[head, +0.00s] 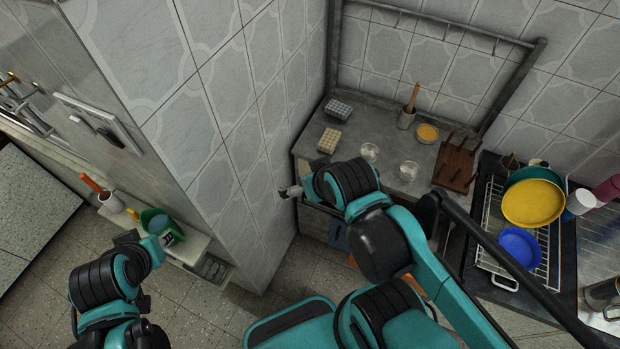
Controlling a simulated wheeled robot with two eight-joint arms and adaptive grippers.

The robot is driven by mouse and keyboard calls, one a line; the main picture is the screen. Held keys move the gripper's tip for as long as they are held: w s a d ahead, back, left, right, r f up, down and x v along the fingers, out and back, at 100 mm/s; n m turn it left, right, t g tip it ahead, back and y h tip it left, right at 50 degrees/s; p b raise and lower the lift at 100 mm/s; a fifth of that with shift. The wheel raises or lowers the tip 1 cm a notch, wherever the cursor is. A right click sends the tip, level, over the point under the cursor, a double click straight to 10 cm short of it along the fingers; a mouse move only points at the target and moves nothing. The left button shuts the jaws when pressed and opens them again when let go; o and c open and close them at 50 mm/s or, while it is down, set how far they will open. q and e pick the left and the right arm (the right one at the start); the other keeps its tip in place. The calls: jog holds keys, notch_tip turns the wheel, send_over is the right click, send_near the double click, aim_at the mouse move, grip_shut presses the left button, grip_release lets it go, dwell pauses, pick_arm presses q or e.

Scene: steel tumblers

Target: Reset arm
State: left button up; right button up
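My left arm rises at the lower left of the head view, and the dark tip of its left gripper (128,238) is near the low shelf by the wall corner. My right arm reaches across the middle, and its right gripper (290,191) shows as a small grey tip beside the tiled corner, left of the counter. The fingers of both grippers are too small or hidden to read. I see nothing held in either one.
A grey counter (345,118) bears two clear glasses (369,152), egg cartons (328,140), a utensil pot (406,119) and a wooden rack (455,165). A dish rack (494,255) holds a yellow plate (533,203) and blue bowl (519,248). A steel tumbler (602,293) stands far right.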

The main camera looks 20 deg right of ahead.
notch_tip(320, 180, down, 12)
jog(key=b, duration=1.1)
jog(key=shift+r+b, duration=0.2)
jog(key=shift+b, duration=0.15)
